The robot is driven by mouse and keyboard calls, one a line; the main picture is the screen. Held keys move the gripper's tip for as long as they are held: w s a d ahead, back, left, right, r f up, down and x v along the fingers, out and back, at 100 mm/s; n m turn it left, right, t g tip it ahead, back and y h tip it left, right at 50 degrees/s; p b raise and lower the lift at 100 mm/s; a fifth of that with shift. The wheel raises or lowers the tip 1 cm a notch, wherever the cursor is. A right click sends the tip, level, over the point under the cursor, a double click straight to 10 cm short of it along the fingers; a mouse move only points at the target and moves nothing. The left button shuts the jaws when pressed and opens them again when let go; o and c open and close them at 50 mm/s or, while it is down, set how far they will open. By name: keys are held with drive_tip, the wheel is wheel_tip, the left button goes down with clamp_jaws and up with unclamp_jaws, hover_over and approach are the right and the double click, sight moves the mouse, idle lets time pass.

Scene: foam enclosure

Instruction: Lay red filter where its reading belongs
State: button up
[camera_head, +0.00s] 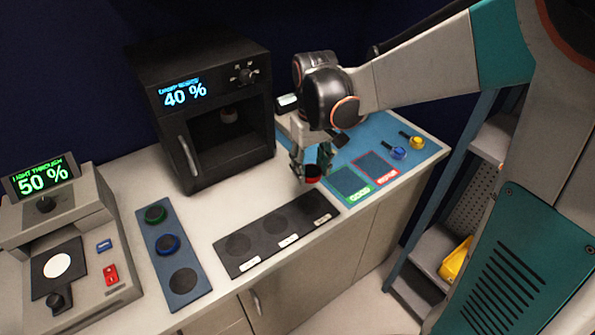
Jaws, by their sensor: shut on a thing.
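My gripper (309,168) is shut on the red filter (313,173), a small dark disc with a red rim. It is held near the back right end of the black tray (256,229); whether it touches anything I cannot tell. The tray has three round recesses in a row, all empty as far as I see, each with a small white label along the front edge. The label text is too small to read. The grey meter (62,230) at the left shows "LIGHT THROUGH 50 %" in green. The black cabinet (207,100) shows "40 %" in blue.
A blue tray (164,222) holds a green filter (155,214) and a blue filter (168,244); its front recess is empty. A blue mat (418,154) at the right has green and red marked fields and two small handled items. The counter's front edge runs close to the black tray.

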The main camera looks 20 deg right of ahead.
sight(309, 204)
wheel_tip(309, 204, down, 11)
drive_tip(key=b, duration=0.3)
drive_tip(key=shift+f, duration=0.2)
drive_tip(key=shift+f+b, duration=0.15)
drive_tip(key=shift+b, duration=0.15)
drive_tip(key=o, duration=1.1)
